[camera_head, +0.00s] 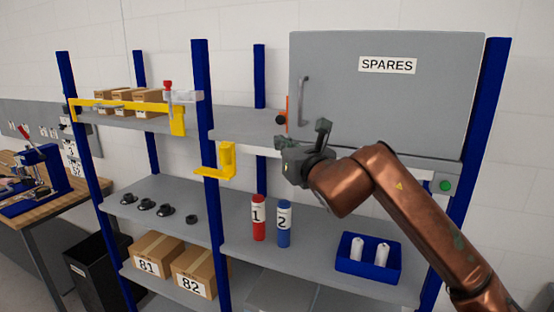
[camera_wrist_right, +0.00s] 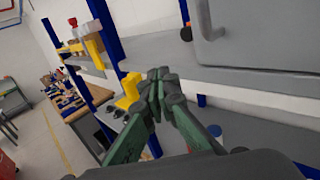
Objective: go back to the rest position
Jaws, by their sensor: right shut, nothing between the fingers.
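My right arm comes in from the lower right in the head view. Its gripper (camera_head: 308,157) is in front of the shelf unit, just below the grey SPARES cabinet (camera_head: 385,100). In the right wrist view the right gripper's fingers (camera_wrist_right: 160,88) are closed together with nothing between them. The gripper is apart from the red cylinder marked 1 (camera_head: 258,219) and the blue cylinder marked 2 (camera_head: 284,224), which stand upright on the shelf below it. My left gripper does not show in either view.
A blue bin (camera_head: 367,265) with two white cylinders sits on the right of the lower shelf (camera_head: 320,243). A yellow bracket (camera_head: 222,163) sticks out at the middle blue post (camera_head: 207,150). Boxes 81 (camera_head: 150,262) and 82 (camera_head: 195,275) are lower left. A wooden workbench (camera_head: 45,200) stands left.

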